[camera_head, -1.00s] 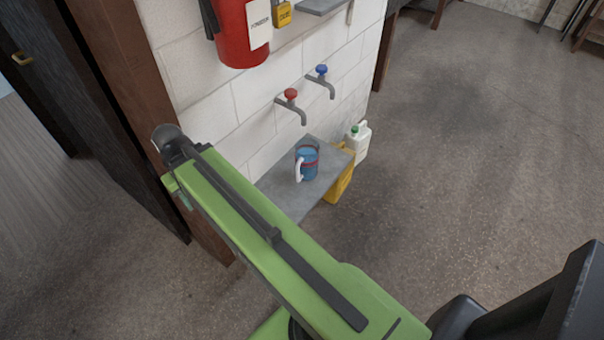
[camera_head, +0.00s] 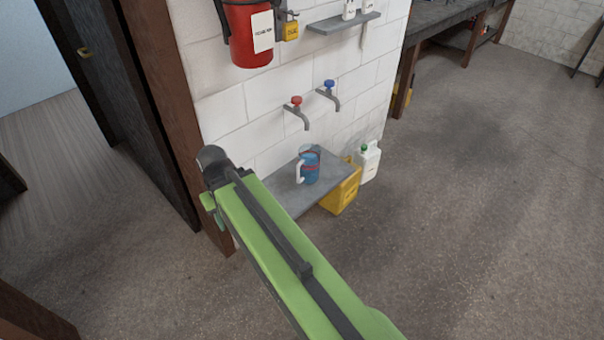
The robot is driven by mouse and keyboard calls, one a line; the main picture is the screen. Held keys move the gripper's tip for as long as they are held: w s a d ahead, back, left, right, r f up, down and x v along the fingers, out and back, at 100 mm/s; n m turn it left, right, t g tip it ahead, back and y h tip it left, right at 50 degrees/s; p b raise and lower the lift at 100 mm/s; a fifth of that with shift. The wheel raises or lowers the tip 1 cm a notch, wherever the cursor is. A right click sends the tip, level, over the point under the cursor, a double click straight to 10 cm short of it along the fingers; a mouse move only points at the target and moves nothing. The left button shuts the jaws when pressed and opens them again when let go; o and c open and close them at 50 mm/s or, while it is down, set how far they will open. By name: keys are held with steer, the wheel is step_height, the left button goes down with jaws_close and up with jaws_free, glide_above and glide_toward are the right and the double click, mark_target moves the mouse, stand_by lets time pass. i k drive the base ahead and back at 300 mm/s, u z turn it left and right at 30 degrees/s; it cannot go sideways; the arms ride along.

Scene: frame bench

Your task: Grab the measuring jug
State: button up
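The measuring jug (camera_head: 310,168) is a clear, blue-tinted jug with red markings and a white handle on its left side. It stands upright on a grey shelf (camera_head: 285,200) below two wall taps. My green arm reaches up from the bottom of the picture to the left of the jug. The dark end of my arm, with my gripper (camera_head: 213,160), is left of the jug and apart from it. The fingers cannot be made out clearly, so their opening cannot be told.
A red-handled tap (camera_head: 297,110) and a blue-handled tap (camera_head: 329,94) stick out above the shelf. A yellow canister (camera_head: 341,192) and a white canister (camera_head: 368,163) stand beside it. A red extinguisher (camera_head: 249,35) hangs above. A brown door frame (camera_head: 178,120) is at left. The floor at right is clear.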

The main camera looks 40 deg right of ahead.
mark_target(308, 167)
steer(key=u, duration=0.15)
steer(key=i, duration=1)
steer(key=u, duration=0.05)
